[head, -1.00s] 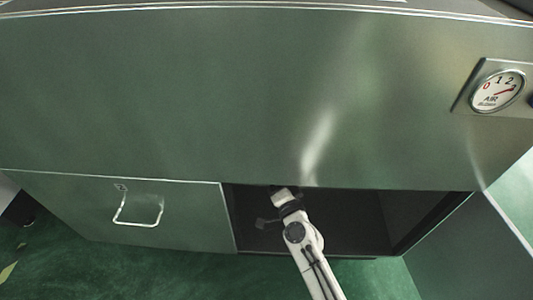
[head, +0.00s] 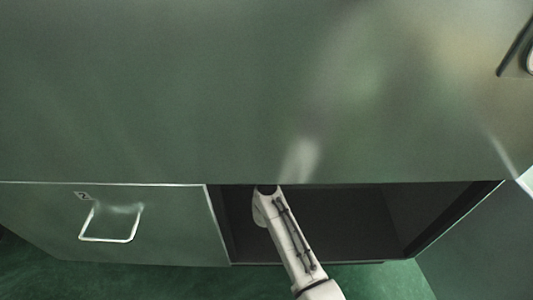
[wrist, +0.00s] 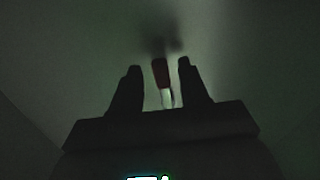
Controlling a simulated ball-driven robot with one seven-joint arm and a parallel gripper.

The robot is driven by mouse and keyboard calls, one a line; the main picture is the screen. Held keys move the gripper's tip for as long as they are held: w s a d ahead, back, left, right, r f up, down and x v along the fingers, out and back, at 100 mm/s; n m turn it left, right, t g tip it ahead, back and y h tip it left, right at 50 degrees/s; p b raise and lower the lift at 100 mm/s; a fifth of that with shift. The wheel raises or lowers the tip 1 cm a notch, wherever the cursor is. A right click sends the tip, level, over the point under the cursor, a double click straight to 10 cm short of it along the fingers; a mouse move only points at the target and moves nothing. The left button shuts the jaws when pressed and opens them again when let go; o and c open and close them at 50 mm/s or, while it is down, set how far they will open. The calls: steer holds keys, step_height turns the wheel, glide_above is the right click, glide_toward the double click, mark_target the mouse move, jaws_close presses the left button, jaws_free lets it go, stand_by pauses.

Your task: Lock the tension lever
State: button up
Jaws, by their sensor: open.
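In the dim wrist view my gripper (wrist: 158,66) is open, its two dark fingers apart and pointing away from the camera. A small lever with a dark red grip (wrist: 160,73) and a pale metal shank shows between the fingers. A blurred dark shape lies beyond it, perhaps its mount or a shadow. I cannot tell whether either finger touches the lever or how the lever is set. In the head view the gripper and the lever are hidden inside the dark open compartment (head: 350,225), where my arm reaches in.
The large green metal panel (head: 230,90) overhangs the compartment. To the left is a closed front (head: 170,240) with a wire handle (head: 107,238). A side panel (head: 480,245) bounds the opening at right. Part of a gauge plate (head: 515,58) shows at the right edge.

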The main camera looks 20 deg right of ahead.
steer(key=shift+w+d, duration=0.15)
steer(key=shift+w, duration=0.1)
jaws_close()
stand_by(0.3)
